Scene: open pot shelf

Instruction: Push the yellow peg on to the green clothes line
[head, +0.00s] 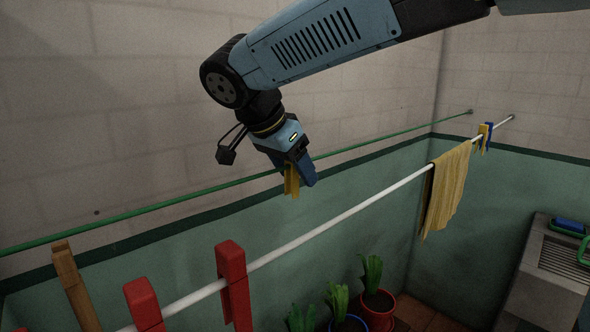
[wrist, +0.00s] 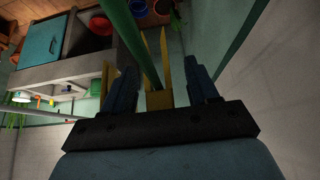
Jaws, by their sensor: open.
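The yellow peg (head: 291,181) is between the fingers of my gripper (head: 298,172), with its prongs pointing down. In the wrist view, the yellow peg (wrist: 158,98) shows two prongs pointing away from me, and my gripper's fingers (wrist: 160,88) stand open on either side of it. The green clothes line (head: 150,208) crosses behind my gripper at peg height.
A white line (head: 330,208) runs in front of the green one, carrying red pegs (head: 233,285), a yellow cloth (head: 448,188) and small yellow and blue pegs (head: 486,138). A wooden peg (head: 76,286) stands at left. Potted plants (head: 378,304) are below. The wall is close behind.

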